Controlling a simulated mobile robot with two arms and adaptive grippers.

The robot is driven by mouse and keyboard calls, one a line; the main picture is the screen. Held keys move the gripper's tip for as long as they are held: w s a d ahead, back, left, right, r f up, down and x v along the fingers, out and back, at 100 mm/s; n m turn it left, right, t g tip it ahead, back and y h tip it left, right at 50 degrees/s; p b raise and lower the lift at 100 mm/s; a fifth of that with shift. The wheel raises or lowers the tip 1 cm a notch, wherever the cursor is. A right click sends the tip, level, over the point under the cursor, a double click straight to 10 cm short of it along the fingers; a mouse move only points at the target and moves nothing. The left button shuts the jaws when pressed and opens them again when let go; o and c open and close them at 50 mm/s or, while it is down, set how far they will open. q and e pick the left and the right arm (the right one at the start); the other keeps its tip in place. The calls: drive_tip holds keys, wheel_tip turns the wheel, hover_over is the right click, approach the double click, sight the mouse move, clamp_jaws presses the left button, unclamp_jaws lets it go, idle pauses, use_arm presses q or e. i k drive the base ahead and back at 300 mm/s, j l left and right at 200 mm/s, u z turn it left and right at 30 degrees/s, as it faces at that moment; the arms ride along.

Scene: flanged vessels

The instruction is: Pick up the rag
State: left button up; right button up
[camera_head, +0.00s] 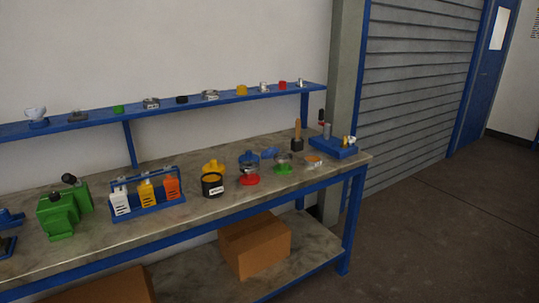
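I cannot make out a rag in the head view. The workbench (150,222) has a grey top on a blue frame and runs from the left to the middle right. Several small items stand on it, but none is clearly cloth. A small flat dish with orange in it (313,161) lies near the bench's right end; its nature is too small to tell. Neither of my grippers is in view.
A blue shelf (215,101) runs above. A cardboard box (255,247) sits below. The floor (440,220) at right is clear.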

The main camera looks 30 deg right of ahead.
sight(268, 153)
drive_tip(key=i+l+u, duration=0.1)
drive_tip(key=l, duration=0.25)
drive_tip(key=i+l+u, duration=0.1)
drive_tip(key=l, duration=0.3)
drive_tip(key=i+l, duration=0.2)
drive_tip(key=l, duration=0.2)
drive_tip(key=u, duration=0.05)
